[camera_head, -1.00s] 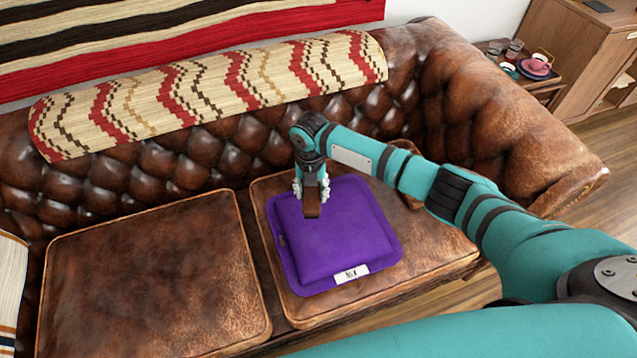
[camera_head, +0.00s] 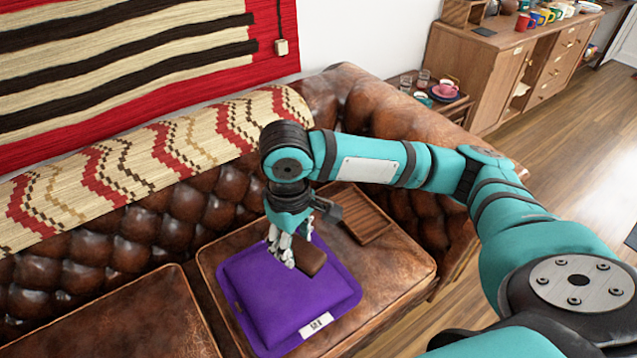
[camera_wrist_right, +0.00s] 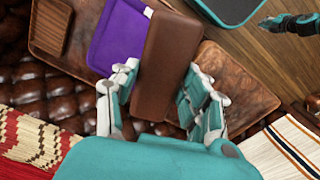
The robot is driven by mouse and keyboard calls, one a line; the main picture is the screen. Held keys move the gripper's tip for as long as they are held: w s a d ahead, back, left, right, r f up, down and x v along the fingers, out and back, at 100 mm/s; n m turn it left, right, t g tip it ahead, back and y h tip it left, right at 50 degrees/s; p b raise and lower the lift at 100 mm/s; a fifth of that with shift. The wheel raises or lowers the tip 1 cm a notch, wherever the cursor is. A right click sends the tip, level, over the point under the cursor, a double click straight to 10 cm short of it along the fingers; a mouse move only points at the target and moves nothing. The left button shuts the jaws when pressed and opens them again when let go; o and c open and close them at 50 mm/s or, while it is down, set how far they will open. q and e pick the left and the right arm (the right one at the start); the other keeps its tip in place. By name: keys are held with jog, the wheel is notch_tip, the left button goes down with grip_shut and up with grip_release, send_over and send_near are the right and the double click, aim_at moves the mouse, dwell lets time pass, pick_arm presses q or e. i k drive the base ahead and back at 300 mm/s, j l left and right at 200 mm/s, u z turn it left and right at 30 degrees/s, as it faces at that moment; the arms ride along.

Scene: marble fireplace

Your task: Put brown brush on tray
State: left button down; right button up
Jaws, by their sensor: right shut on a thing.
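My right gripper (camera_head: 288,250) is shut on the brown brush (camera_head: 309,258), a dark brown block-like thing. It holds the brush over the purple cushion (camera_head: 262,288) on the sofa seat. In the right wrist view the brush (camera_wrist_right: 168,50) lies between the fingers of the right gripper (camera_wrist_right: 162,88). The wooden tray (camera_head: 372,222) lies on the seat to the right of the cushion, apart from the brush.
The leather sofa (camera_head: 385,125) has a raised armrest beyond the tray. A patterned throw (camera_head: 150,165) covers its backrest. A side table with a pink cup (camera_head: 445,88) stands past the armrest, near a wooden cabinet (camera_head: 490,60). Open floor (camera_head: 560,150) lies at right.

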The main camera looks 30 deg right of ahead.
aim_at(364, 220)
jog(key=l+u, duration=0.15)
jog(key=l, duration=0.3)
jog(key=k+l+u, duration=0.1)
jog(key=l, duration=0.4)
jog(key=k+l+u, duration=0.15)
jog(key=l, duration=0.3)
jog(key=l+u, duration=0.1)
jog(key=l, duration=0.35)
jog(key=k, duration=0.05)
